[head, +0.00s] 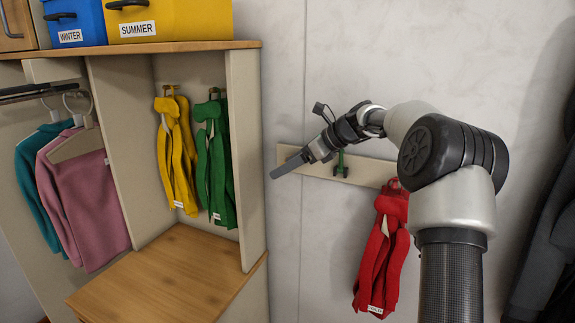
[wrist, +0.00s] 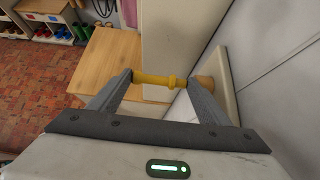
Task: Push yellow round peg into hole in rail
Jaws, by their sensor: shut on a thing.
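My gripper (wrist: 160,79) is shut on the yellow round peg (wrist: 153,79), which spans between the two fingertips in the wrist view. The peg has a wider collar towards its right end. The pale rail (wrist: 229,88) is on the right in the wrist view. A round tan piece (wrist: 204,83) sits between the right finger and the rail; I cannot tell whether the peg touches it. In the head view my gripper (head: 286,170) is at the left end of the rail (head: 364,173). The peg and the hole are hidden there.
A green peg (head: 341,166) stands on the rail right of my gripper. A red garment (head: 382,250) hangs farther right. The wardrobe side panel (head: 247,160) stands close left, with yellow (head: 177,150) and green garments (head: 214,165) inside. A wooden bench (head: 170,275) is below.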

